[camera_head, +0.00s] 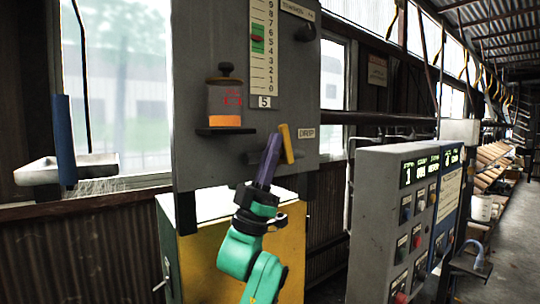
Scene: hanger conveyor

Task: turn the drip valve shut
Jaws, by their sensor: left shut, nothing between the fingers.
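The drip valve's yellow lever (287,143) is on the lower right of the grey panel (200,95), beside a "DRIP" label (307,133). The lever stands nearly upright, its top tilted slightly left. My left gripper (272,146), with purple fingers on a green arm, points up just left of the lever. Its fingers are together with nothing between them. I cannot tell whether they touch the lever. The lever's pivot is not clearly visible. My right gripper is not in view.
An oiler jar (225,103) sits on a small shelf on the panel, below left of a number scale (262,45). A yellow cabinet (200,255) stands below. A grey control box (385,220) with buttons is at right. A white basin (100,162) is at left.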

